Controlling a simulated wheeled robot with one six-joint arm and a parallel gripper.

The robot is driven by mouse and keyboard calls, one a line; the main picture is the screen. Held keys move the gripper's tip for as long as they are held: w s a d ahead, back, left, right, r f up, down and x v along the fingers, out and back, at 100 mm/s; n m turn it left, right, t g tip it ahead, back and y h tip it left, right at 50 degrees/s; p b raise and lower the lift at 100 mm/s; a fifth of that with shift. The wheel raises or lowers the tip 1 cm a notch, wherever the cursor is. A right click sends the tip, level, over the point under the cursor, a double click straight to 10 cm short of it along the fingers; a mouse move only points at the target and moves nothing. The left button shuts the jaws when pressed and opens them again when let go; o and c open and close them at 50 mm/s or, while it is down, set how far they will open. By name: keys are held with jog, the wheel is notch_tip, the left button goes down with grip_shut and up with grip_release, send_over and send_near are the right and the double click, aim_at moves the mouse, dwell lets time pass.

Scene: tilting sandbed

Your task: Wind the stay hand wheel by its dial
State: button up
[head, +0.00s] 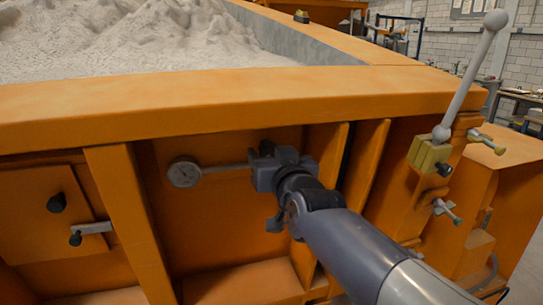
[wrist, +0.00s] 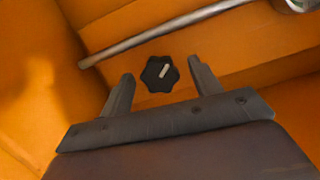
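A black lobed hand wheel (wrist: 151,80) with a pale pointer mark shows in the wrist view, against the orange panel. My gripper (wrist: 160,70) is open, with one finger on either side of the wheel. I see gaps between wheel and fingers; whether the fingertips reach its depth I cannot tell. In the head view my gripper (head: 264,160) is in front of the recessed panel and hides the wheel. The rod also crosses the wrist view (wrist: 165,32) above the wheel.
An orange rib (head: 328,180) stands close right of my gripper, and the sandbed's rim (head: 200,105) overhangs above. A ball-ended lever (head: 468,78) on a yellow block is at right.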

jog(key=c, duration=0.9)
jog(key=b, duration=0.3)
jog(key=shift+f+m, duration=0.3)
jog(key=shift+b, duration=0.95)
